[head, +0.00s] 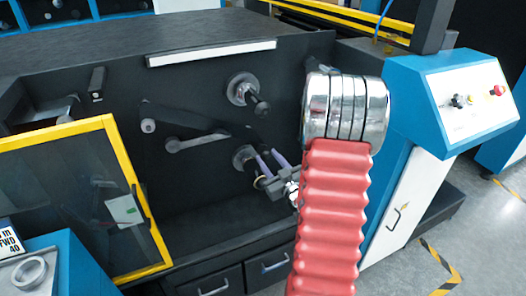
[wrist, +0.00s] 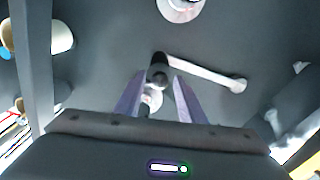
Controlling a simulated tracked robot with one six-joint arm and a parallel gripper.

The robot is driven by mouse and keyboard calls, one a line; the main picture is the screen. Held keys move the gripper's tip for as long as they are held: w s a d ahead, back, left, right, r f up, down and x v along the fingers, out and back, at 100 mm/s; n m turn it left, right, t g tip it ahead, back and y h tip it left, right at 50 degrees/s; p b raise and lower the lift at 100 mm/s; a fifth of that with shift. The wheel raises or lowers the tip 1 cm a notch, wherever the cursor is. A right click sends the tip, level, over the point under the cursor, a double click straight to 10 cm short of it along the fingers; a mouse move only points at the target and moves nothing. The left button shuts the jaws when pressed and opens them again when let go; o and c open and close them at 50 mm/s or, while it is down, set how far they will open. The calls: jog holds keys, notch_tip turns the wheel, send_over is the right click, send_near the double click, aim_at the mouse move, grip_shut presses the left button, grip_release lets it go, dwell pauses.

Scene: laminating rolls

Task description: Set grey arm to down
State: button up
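The grey arm (head: 198,141) is a short bar on the dark machine panel, left of my gripper in the head view. It lies nearly level, its rounded left end slightly lower. In the wrist view a pale grey bar (wrist: 205,72) runs from near my fingertips to a rounded end at right. My gripper (head: 271,158) is in front of the panel by the lower spindle (head: 243,157). Its purple fingers (wrist: 157,80) stand apart with nothing held. A dark knob with a pale flange shows between them in the wrist view; contact cannot be told.
An upper spindle with a black knob (head: 262,107) sticks out above my gripper. A yellow-framed clear guard (head: 80,195) stands at left. A blue control box (head: 460,100) is at right. My red forearm hides part of the panel's right side.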

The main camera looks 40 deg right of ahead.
aim_at(263, 149)
jog(key=shift+x, duration=2.65)
grip_shut()
